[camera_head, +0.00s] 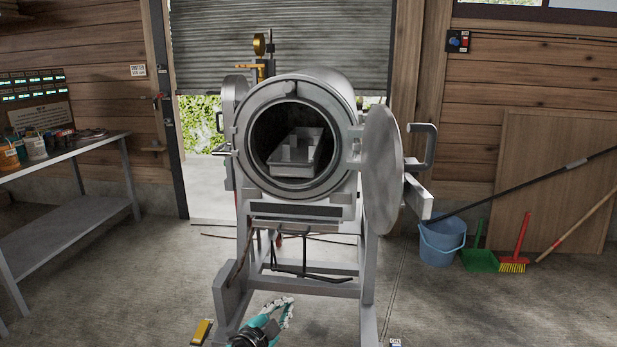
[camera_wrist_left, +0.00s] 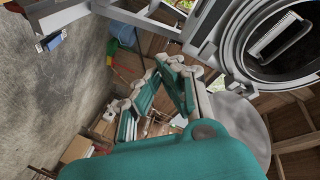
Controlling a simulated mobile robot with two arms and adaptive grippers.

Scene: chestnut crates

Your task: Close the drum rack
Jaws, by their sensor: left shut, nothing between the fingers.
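The grey metal drum (camera_head: 345,165) stands on a frame in the middle of the head view, its round mouth facing me. The rack (camera_head: 292,172), a pale metal tray with an upright handle, lies inside the dark drum. The round door (camera_head: 383,170) is swung open to the right of the mouth. My left gripper (camera_head: 284,313), teal with pale pads, is low in front of the frame, below the drum, shut and empty. In the left wrist view the rack (camera_wrist_left: 272,38) shows inside the drum mouth at the upper right, apart from my fingers. My right gripper is out of sight.
A workbench (camera_head: 65,153) with small containers stands at the left. A blue bucket (camera_head: 442,243), a green dustpan (camera_head: 481,260) and a red brush (camera_head: 517,250) are by the right wall. The door handle (camera_head: 425,150) sticks out to the right. The concrete floor is mostly clear.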

